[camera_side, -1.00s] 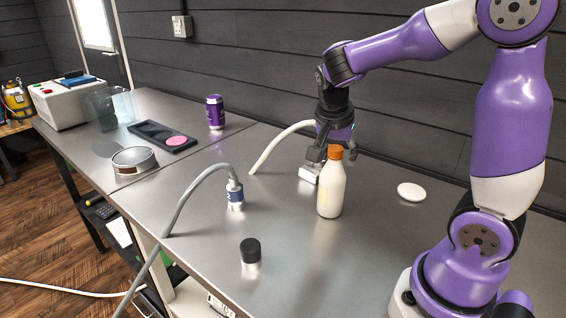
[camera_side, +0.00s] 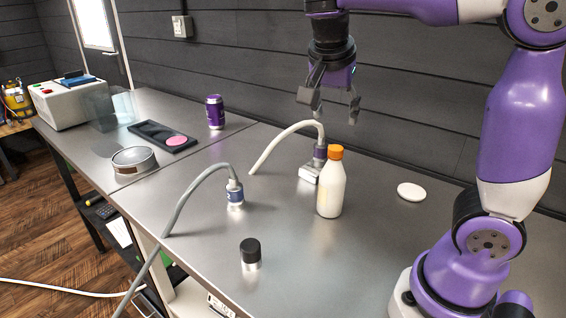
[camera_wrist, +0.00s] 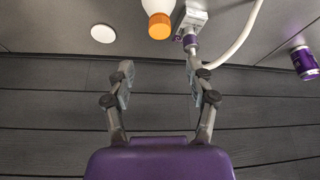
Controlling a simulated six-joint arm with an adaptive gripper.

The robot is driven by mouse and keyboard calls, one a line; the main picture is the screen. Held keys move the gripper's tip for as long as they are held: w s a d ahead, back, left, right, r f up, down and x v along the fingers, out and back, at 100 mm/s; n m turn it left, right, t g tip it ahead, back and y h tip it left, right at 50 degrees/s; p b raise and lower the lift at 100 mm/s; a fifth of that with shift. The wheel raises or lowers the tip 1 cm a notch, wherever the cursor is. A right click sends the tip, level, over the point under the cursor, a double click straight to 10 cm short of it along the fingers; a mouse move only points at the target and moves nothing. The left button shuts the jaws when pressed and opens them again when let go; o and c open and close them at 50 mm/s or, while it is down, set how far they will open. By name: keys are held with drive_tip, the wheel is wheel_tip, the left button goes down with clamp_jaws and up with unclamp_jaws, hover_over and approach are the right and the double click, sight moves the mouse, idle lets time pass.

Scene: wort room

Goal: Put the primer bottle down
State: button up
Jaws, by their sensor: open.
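The primer bottle, which I take to be the white bottle with an orange cap (camera_side: 331,188), stands upright on the metal bench. It also shows at the top of the wrist view (camera_wrist: 159,22). My gripper (camera_side: 332,104) is open and empty, raised above and behind the bottle, clear of it. In the wrist view its two fingers (camera_wrist: 160,82) are spread with nothing between them. A white connector block with a purple-collared hose (camera_side: 311,170) sits just left of and behind the bottle.
A grey-hosed fitting (camera_side: 235,192) and a black-capped small jar (camera_side: 250,252) stand left of the bottle. A white disc (camera_side: 411,191) lies to its right. A purple can (camera_side: 215,112), a black tray (camera_side: 162,137) and a round metal sieve (camera_side: 134,159) are farther left. The dark plank wall is behind.

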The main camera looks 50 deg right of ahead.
drive_tip(key=s+a+f+n+t+y, duration=0.4)
drive_tip(key=a+n, duration=0.5)
drive_tip(key=n, duration=0.6)
drive_tip(key=shift+s+a+f+n+t, duration=0.15)
drive_tip(key=shift+s+f+n+t, duration=0.2)
drive_tip(key=shift+s+f, duration=0.65)
